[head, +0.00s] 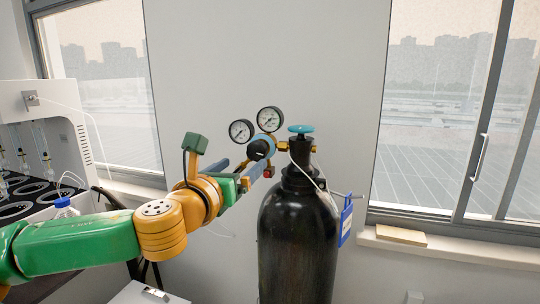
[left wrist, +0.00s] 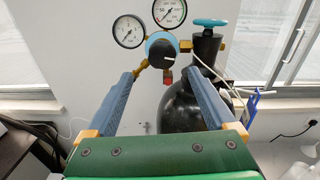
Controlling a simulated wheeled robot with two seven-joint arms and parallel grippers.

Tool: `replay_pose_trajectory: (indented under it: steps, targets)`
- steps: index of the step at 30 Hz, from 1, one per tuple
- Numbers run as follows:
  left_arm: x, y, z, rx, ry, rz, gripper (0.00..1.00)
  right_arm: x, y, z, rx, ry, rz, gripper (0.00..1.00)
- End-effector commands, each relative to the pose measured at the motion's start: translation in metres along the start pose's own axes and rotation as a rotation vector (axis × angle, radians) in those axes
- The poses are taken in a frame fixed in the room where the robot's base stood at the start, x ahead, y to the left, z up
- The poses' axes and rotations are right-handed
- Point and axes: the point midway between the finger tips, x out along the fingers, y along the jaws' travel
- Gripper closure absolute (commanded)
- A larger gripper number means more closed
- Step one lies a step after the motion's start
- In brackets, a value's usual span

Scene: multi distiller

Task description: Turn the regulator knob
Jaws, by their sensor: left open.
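The regulator (head: 262,143) sits on the valve of a black gas cylinder (head: 298,240) and carries two round white gauges. Its dark knob (head: 258,153) has a light mark and a blue ring around it; it also shows in the left wrist view (left wrist: 163,52). My left gripper (head: 244,163) is open and reaches toward the knob from the left. In the left wrist view, its blue fingers (left wrist: 157,76) are wide apart, with the knob just above the gap between their tips. Nothing is between the fingers; contact with the knob cannot be told. My right gripper is not in view.
A teal valve handwheel (head: 301,129) tops the cylinder, right of the regulator. A blue tag (head: 345,222) hangs at its right side. A wall and windows are behind.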

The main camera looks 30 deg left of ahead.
Motion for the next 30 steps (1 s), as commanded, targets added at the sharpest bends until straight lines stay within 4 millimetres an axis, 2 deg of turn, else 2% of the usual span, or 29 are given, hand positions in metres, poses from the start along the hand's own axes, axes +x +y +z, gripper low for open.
replay_pose_trajectory:
  steps: [2, 4, 16, 21, 27, 28, 30]
  targets:
    - [-0.006, -0.01, 0.003, 0.072, -0.006, -0.013, 0.11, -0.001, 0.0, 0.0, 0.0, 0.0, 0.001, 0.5]
    - [-0.002, -0.011, 0.004, 0.086, -0.004, -0.014, 0.11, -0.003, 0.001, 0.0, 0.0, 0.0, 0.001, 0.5]
    - [0.056, -0.011, 0.004, 0.081, -0.004, -0.012, 0.11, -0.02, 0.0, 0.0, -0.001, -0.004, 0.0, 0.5]
    - [0.064, -0.012, 0.003, 0.08, -0.005, -0.015, 0.11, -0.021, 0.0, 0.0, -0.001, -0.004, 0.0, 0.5]
    - [0.064, -0.011, 0.003, 0.079, -0.006, -0.015, 0.11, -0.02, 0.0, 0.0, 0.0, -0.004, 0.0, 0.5]
    - [0.064, -0.011, 0.003, 0.079, -0.006, -0.015, 0.14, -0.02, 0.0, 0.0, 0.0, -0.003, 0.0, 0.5]
    - [0.064, -0.011, 0.003, 0.079, -0.006, -0.015, 0.33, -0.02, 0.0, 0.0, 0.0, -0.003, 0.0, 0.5]
